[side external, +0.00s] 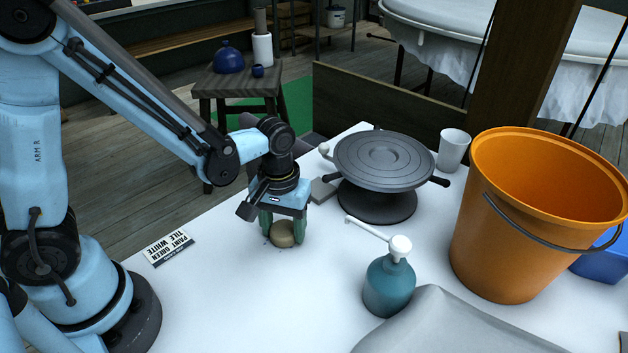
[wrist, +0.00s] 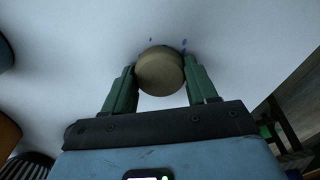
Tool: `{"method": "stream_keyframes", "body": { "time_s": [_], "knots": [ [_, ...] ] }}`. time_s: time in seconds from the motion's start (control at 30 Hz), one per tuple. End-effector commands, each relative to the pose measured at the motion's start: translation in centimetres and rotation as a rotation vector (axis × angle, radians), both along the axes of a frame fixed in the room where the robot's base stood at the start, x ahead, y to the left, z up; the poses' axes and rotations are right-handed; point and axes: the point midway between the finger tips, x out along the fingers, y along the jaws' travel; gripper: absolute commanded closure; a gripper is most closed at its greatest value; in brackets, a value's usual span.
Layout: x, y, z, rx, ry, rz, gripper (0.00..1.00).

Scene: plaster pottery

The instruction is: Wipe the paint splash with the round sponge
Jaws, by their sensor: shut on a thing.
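The round sponge (side external: 282,235) is a small tan disc at the white table's surface. My gripper (side external: 283,228) points down with its green fingers on either side of it, shut on it. In the wrist view the sponge (wrist: 160,71) sits between the two fingertips of my gripper (wrist: 161,80). The paint splash (wrist: 184,43) shows as a few small dark blue spots just beyond the sponge. Small dark specks also show beside the sponge in the side view. Any paint under the sponge is hidden.
A grey turntable (side external: 385,165) stands behind and right of my gripper. A teal pump bottle (side external: 388,285), a grey cloth (side external: 450,325), an orange bucket (side external: 500,240) and a white cup (side external: 453,150) are to the right. A printed card (side external: 171,247) lies left.

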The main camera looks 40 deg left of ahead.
Motion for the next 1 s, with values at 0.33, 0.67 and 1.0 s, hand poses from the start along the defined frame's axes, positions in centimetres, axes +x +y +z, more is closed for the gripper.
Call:
{"method": "stream_keyframes", "body": {
  "time_s": [0.33,0.67,1.0],
  "knots": [
    [-3.2,0.0,-0.1,0.000,0.000,-0.001,0.71],
    [-2.0,0.0,0.0,0.002,-0.001,0.001,0.71],
    [1.1,0.0,-0.1,0.000,-0.001,0.001,0.71]
  ]
}}
